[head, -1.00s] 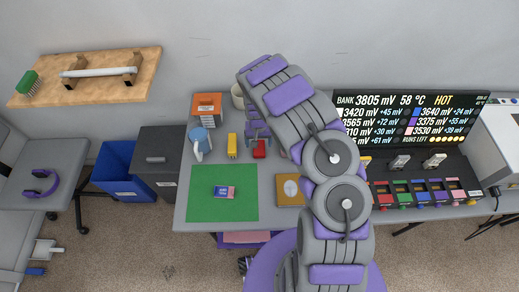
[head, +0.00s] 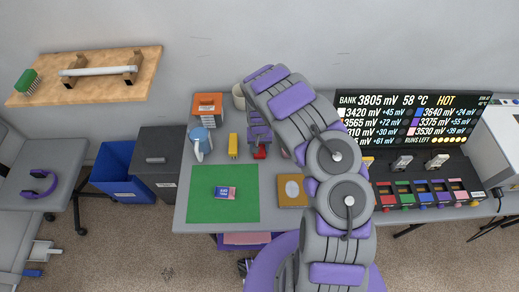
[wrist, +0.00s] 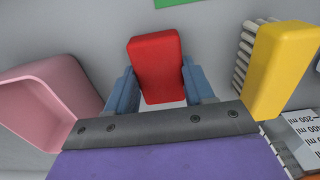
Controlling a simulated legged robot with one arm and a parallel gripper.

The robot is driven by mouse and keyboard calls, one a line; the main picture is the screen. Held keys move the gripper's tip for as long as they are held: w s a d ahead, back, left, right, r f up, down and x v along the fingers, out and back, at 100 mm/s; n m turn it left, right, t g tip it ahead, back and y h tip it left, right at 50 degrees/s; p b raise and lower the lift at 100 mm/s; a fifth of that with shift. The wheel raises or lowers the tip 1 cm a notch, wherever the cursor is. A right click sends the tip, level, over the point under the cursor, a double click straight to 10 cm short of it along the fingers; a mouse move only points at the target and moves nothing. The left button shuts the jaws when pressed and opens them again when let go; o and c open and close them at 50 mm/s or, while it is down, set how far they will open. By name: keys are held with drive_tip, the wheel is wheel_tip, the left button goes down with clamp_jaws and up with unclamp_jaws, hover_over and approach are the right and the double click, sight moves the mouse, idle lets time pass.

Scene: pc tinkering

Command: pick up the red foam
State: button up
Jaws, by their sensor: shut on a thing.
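The red foam (wrist: 158,66) is a small red block, seen in the wrist view between the two blue-grey fingers of my gripper (wrist: 160,84). The fingers are shut on its sides. In the head view the red foam (head: 260,153) shows only in part, below my gripper (head: 259,144), at the middle of the grey table. From these views I cannot tell whether it touches the tabletop.
A pink container (wrist: 50,105) is at the left there.

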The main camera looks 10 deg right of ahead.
drive_tip(key=shift+c, duration=1.2)
drive_tip(key=shift+d, duration=0.15)
wheel_tip(320, 180, up, 10)
drive_tip(key=p, duration=0.2)
drive_tip(key=o, duration=0.5)
drive_tip(key=c, duration=0.8)
